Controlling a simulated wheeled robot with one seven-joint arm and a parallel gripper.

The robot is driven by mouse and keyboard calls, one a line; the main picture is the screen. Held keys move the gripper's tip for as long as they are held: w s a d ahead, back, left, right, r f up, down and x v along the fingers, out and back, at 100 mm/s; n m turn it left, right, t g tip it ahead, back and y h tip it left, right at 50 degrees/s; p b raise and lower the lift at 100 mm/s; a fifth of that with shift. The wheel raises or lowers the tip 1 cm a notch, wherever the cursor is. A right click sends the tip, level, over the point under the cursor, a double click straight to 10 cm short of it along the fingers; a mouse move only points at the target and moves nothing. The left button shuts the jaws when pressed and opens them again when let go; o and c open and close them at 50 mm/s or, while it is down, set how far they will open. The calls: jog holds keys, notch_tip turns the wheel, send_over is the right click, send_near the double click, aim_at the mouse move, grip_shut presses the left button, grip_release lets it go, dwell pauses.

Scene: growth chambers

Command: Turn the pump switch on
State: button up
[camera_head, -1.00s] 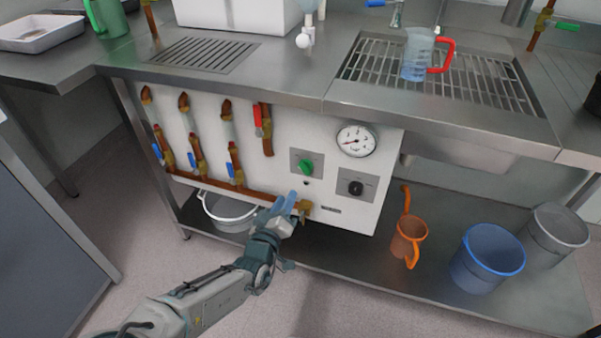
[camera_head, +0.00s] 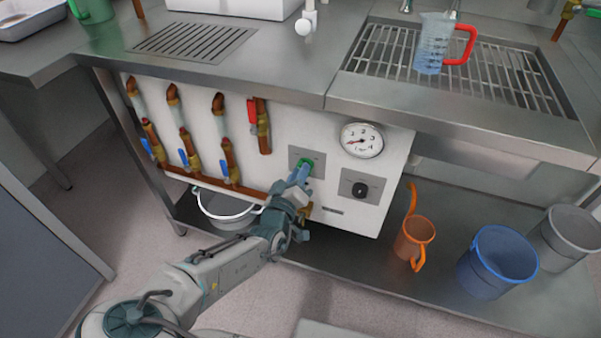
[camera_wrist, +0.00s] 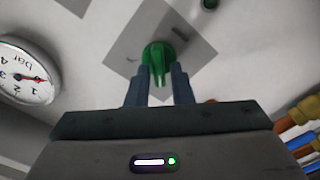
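A green rotary knob (camera_head: 304,164) sits on a grey square plate on the white panel. It also shows in the wrist view (camera_wrist: 158,52), with its grip tab pointing toward my gripper. A black rotary knob (camera_head: 359,189) sits on a second grey plate to the lower right. The plates' labels are too small to read. My gripper (camera_head: 299,174) is at the green knob and partly hides it in the head view. In the wrist view my gripper (camera_wrist: 161,72) is open, one finger on each side of the tab, with small gaps showing.
A round pressure gauge (camera_head: 361,140) is right of the green knob. A red-handled valve (camera_head: 253,113) and several blue-handled valves are on the left. The steel counter edge (camera_head: 330,103) overhangs the panel. A bucket (camera_head: 225,214) stands below.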

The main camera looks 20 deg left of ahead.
grip_shut()
jog(key=shift+m, duration=0.3)
jog(key=shift+d+m+b, duration=0.2)
jog(key=shift+m+b, duration=1.75)
jog(key=shift+m, duration=2.35)
jog(key=shift+d+m+b, duration=0.2)
jog(key=shift+m+b, duration=1.75)
jog(key=shift+m, duration=2.35)
jog(key=shift+o, duration=2.1)
grip_release()
